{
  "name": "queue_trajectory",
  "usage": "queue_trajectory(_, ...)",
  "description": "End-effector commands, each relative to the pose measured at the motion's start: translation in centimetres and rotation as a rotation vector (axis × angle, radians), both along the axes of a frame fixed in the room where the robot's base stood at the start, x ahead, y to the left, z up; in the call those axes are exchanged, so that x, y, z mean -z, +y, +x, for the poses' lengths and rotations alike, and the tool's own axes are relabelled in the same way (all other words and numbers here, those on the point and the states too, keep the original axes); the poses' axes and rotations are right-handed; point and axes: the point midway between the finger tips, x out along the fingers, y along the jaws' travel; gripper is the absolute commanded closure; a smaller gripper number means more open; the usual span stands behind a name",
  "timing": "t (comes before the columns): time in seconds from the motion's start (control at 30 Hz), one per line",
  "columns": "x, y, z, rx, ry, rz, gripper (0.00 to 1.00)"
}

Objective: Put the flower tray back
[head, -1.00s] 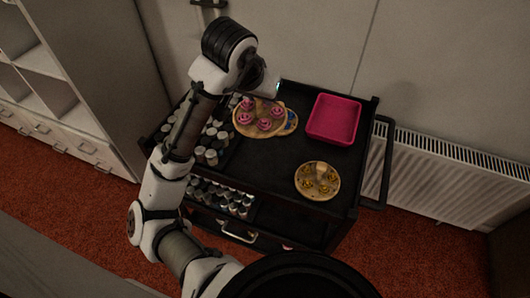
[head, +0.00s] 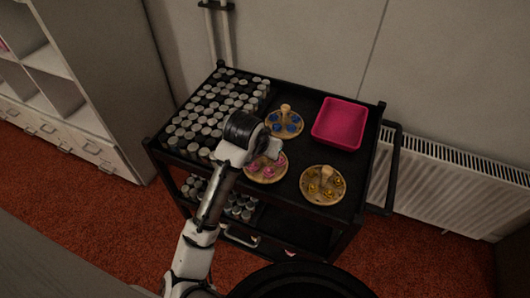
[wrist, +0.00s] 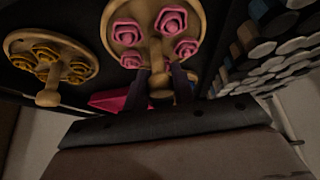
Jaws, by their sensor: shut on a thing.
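The round wooden tray with pink flowers (head: 267,174) is at the front middle of the black cart, partly hidden by my arm. The wrist view shows its pink flowers (wrist: 172,20) around a central wooden handle (wrist: 160,60). My gripper (wrist: 160,88) is shut on that handle, a finger on each side; in the head view my gripper (head: 271,151) is over the tray. I cannot tell whether the tray touches the cart top. A tray with blue flowers (head: 285,123) stands behind it, and one with yellow flowers (head: 323,185) to its right.
A pink square bin (head: 340,123) stands at the back right of the cart (head: 246,259). Rows of grey-capped jars (head: 215,105) fill the cart's left side. A white radiator (head: 450,180) is to the right. Some cart top between the trays and bin is bare.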

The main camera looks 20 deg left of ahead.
Motion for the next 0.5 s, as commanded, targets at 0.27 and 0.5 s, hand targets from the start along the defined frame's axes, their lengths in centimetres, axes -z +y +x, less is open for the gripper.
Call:
queue_trajectory(0.27,1.3,0.0,0.0,0.0,-0.002,0.0,1.0)
queue_trajectory(0.5,1.8,0.0,0.0,0.0,-0.002,0.0,1.0)
